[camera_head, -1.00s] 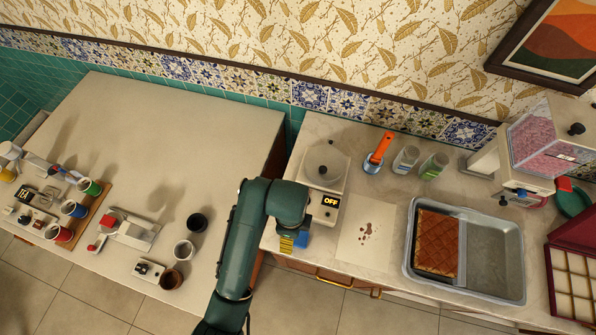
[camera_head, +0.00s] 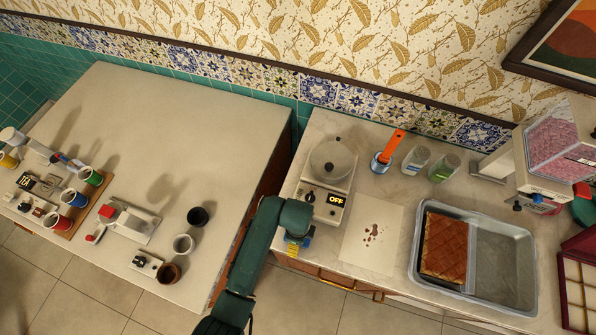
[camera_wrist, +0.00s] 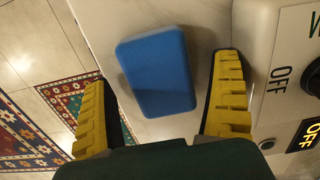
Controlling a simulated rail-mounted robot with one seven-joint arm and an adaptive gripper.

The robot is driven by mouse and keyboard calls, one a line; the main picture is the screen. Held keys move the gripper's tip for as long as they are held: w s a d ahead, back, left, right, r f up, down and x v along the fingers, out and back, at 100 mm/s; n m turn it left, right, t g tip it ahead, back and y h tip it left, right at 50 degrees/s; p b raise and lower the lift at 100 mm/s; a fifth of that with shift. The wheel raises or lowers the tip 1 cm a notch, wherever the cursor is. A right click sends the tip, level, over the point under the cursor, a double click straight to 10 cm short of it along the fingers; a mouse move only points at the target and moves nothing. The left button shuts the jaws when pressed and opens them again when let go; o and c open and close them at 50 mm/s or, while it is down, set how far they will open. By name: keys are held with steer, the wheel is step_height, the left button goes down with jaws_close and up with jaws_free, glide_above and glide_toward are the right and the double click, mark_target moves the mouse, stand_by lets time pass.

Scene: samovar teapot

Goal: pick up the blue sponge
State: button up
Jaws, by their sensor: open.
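The blue sponge (camera_wrist: 158,75) lies on the pale counter in the wrist view, slightly tilted in the picture. It is close to the counter's edge. My gripper (camera_wrist: 162,66) is open, with one yellow ribbed finger on each side of the sponge. A gap shows between the sponge and each finger. Whether the fingertips are down at the sponge's height I cannot tell. In the head view my gripper (camera_head: 294,246) is at the front left of the right counter, and my arm largely hides the sponge there.
A white appliance with an OFF display (camera_head: 336,200) stands close to the right of my gripper, with a pot on it. A stained pale sheet (camera_head: 370,238) and a metal tray (camera_head: 500,262) lie farther right. A gap separates this counter from the left table (camera_head: 190,100).

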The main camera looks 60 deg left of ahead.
steer(key=c, duration=1.1)
steer(key=shift+o, duration=0.2)
step_height(320, 180, up, 10)
steer(key=shift+r+p, duration=0.1)
steer(key=shift+p, duration=0.6)
